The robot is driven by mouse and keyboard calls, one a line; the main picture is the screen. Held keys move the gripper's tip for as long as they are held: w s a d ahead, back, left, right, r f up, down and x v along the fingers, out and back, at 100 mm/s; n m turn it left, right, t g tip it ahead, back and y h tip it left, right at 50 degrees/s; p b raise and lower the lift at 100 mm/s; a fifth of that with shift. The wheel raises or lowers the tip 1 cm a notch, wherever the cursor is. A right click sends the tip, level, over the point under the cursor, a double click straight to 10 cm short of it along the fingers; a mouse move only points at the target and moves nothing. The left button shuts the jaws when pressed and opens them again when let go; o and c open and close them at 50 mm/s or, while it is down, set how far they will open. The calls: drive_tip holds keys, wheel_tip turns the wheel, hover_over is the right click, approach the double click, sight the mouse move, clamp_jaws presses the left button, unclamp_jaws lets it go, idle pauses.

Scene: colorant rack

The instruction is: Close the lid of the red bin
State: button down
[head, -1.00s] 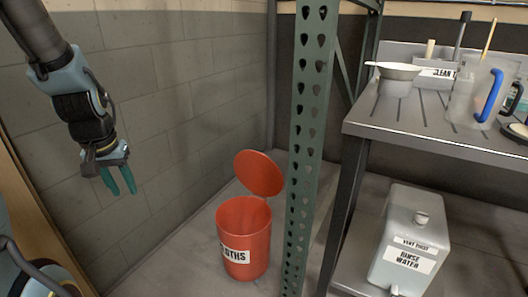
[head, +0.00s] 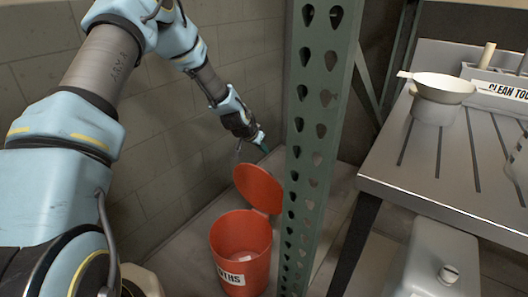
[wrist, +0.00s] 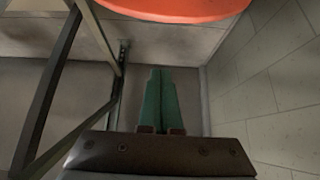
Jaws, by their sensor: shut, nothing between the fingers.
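The red bin (head: 241,250) stands on the floor in the head view, with a white label on its front. Its round red lid (head: 259,188) is tipped up at the back of the rim, so the bin's mouth is open. My gripper (head: 264,147) is above and behind the raised lid, close to the wall, with its green fingers shut and empty. In the wrist view the shut fingers (wrist: 159,98) point away from the camera, and the red lid (wrist: 175,8) shows along the top edge. No contact between fingers and lid is visible.
A green perforated post (head: 318,110) stands just right of the bin. A block wall (head: 150,140) rises behind and left. A metal bench (head: 450,150) with a white funnel (head: 440,92) is at right, and a grey container (head: 435,265) sits below it.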

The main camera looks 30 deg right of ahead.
sight(262, 186)
drive_tip(key=shift+w+d+f+p, duration=0.1)
drive_tip(key=shift+d+f+p, duration=0.1)
drive_tip(key=shift+f, duration=1.1)
drive_tip(key=shift+w+d+f+p, duration=0.1)
drive_tip(key=shift+f+p, duration=0.15)
drive_tip(key=shift+f, duration=1.1)
drive_tip(key=shift+w+d+f+p, duration=0.1)
drive_tip(key=shift+f+p, duration=0.1)
drive_tip(key=shift+f, duration=1.1)
